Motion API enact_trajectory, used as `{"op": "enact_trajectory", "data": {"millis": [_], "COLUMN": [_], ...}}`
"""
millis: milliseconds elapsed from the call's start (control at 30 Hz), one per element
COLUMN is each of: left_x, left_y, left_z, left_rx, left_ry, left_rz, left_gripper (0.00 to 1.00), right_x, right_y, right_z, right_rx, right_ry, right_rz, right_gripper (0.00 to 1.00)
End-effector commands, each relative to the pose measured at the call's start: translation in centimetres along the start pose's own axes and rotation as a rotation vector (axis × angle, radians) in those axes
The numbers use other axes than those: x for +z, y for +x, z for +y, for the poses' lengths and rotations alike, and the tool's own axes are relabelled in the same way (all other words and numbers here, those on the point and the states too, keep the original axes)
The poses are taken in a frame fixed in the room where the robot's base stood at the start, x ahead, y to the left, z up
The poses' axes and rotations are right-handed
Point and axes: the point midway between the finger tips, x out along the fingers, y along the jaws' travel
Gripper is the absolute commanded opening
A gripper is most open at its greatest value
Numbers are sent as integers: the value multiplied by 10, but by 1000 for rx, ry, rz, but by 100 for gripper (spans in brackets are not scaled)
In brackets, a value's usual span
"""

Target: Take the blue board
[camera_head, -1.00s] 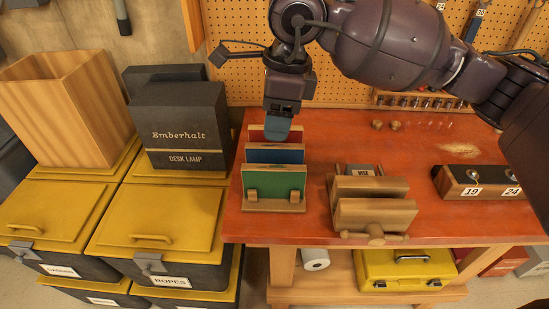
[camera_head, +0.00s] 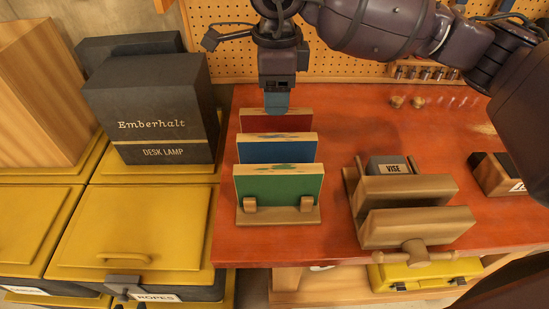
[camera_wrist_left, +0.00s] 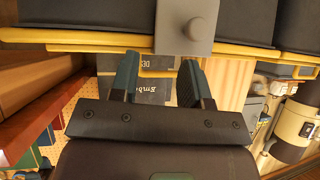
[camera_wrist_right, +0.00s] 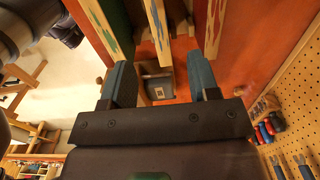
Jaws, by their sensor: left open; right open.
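The blue board (camera_head: 276,151) stands upright in a wooden rack (camera_head: 279,215) on the red workbench, between a green board (camera_head: 279,186) in front and a red board (camera_head: 276,121) behind. My right gripper (camera_head: 276,104) is at the rear of the rack, by the red board's top edge. In the right wrist view its open fingers (camera_wrist_right: 163,85) point toward the boards' edges, and no board shows clamped between them. My left gripper is out of the head view. In the left wrist view its open fingers (camera_wrist_left: 160,80) are empty, facing yellow-lidded bins.
A wooden vise (camera_head: 415,205) stands right of the rack. A dark desk lamp box (camera_head: 155,110) sits on yellow-lidded bins (camera_head: 130,230) to the left. A pegboard (camera_head: 235,60) rises behind the bench. Bench top between rack and vise is bare.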

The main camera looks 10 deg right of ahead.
Motion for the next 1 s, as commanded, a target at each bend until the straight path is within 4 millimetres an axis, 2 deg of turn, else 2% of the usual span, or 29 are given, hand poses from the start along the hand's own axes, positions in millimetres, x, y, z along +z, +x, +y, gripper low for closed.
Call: {"op": "enact_trajectory", "data": {"millis": [33, 100, 267, 533, 767, 1000], "left_x": [11, 14, 12, 5, 7, 9], "left_y": [4, 6, 9, 14, 13, 12], "left_z": [1, 2, 2, 3, 3, 2], "left_rx": [1, 2, 4, 7, 6, 6], "left_ry": [1, 1, 3, 6, 6, 5], "left_rz": [-13, -15, -8, 8, 4, -1], "left_gripper": [43, 43, 43, 43, 43, 43], "right_x": [0, 0, 0, 0, 0, -4], "right_y": [15, 21, 32, 68, 81, 112], "right_z": [-2, -2, -2, -1, 0, 4], "right_rx": [13, 18, 23, 22, 21, 23], "right_ry": [0, 0, 0, 0, 0, 0], "right_rz": [2, 3, 4, 3, 3, 4], "right_gripper": [55, 55, 55, 55, 55, 55]}}
